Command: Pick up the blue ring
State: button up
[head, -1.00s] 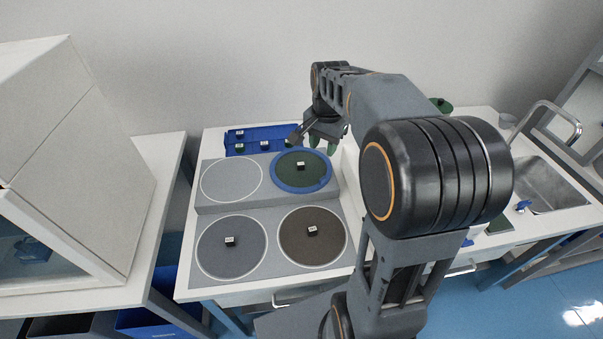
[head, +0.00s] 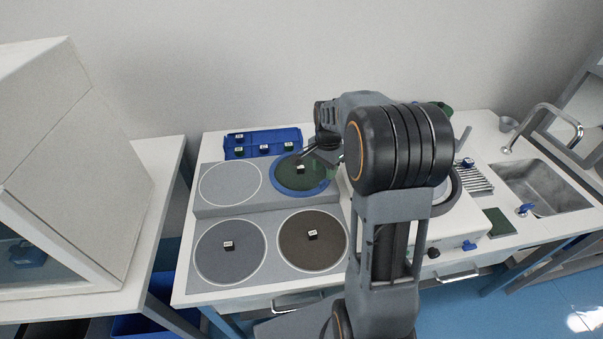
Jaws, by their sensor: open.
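The blue ring (head: 275,183) lies flat around a dark green disc (head: 290,181) at the back right spot of the grey stepped board. A small dark block with a white label sits on the disc. My gripper (head: 323,168) has green fingertips and is at the right side of the ring, over its right rim in the picture. It is open and empty. My arm and gripper hide part of the ring's right and far side. I cannot tell how high the fingertips are above it.
A blue tray (head: 262,139) with small labelled blocks stands behind the board. A grey disc (head: 231,262) and a dark brown disc (head: 312,254) lie in front, each with a labelled block. A white machine stands right, partly behind my arm, near a sink (head: 540,188).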

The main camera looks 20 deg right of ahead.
aim_at(324, 180)
jog(key=shift+f, duration=2.4)
grip_shut()
